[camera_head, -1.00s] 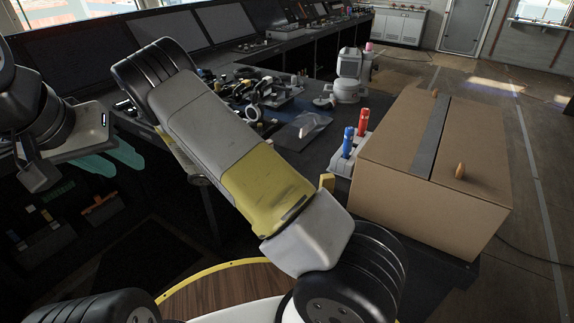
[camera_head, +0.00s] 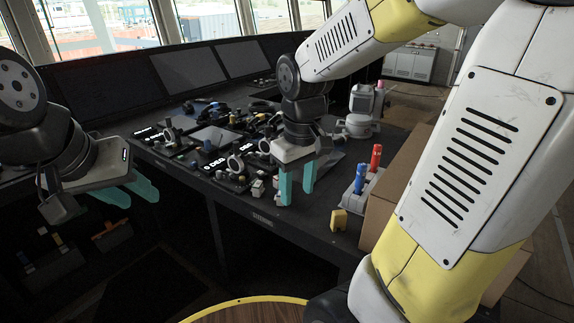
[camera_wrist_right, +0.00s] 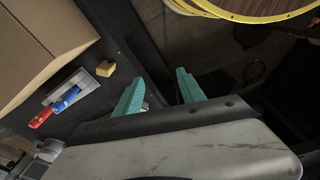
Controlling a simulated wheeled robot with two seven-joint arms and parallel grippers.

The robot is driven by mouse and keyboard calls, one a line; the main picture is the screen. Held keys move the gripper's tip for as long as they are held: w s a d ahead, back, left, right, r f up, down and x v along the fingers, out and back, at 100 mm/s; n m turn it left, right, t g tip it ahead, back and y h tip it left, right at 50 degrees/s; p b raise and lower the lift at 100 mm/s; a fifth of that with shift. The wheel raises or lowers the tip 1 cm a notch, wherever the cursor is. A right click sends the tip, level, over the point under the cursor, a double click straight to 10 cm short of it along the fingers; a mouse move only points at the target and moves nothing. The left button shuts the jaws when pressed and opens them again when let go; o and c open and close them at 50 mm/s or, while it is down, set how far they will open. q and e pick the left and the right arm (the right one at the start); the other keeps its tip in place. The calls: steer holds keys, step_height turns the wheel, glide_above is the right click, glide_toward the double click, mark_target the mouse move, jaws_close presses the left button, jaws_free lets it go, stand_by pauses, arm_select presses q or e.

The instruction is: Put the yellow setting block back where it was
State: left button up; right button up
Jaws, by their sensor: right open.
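The yellow setting block (camera_head: 338,220) stands on the dark console top near its front edge, beside the cardboard box. It also shows in the right wrist view (camera_wrist_right: 105,68), left of the fingers. My right gripper (camera_head: 297,186) has teal fingers that are apart and empty, pointing down over the console to the left of the block. In the right wrist view the same fingers (camera_wrist_right: 156,95) are apart with nothing between them. My left gripper (camera_head: 136,199) hangs at the far left in front of the console, its teal fingers apart and empty.
Several devices and cables (camera_head: 220,150) cover the console to the left.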

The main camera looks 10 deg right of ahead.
steer(key=s+a+r+m+t+y, duration=0.1)
steer(key=s+r+m+t, duration=0.3)
steer(key=r, duration=0.4)
steer(key=shift+s+a+t+y, duration=0.2)
steer(key=shift+s+t+y, duration=0.35)
steer(key=shift+s, duration=0.55)
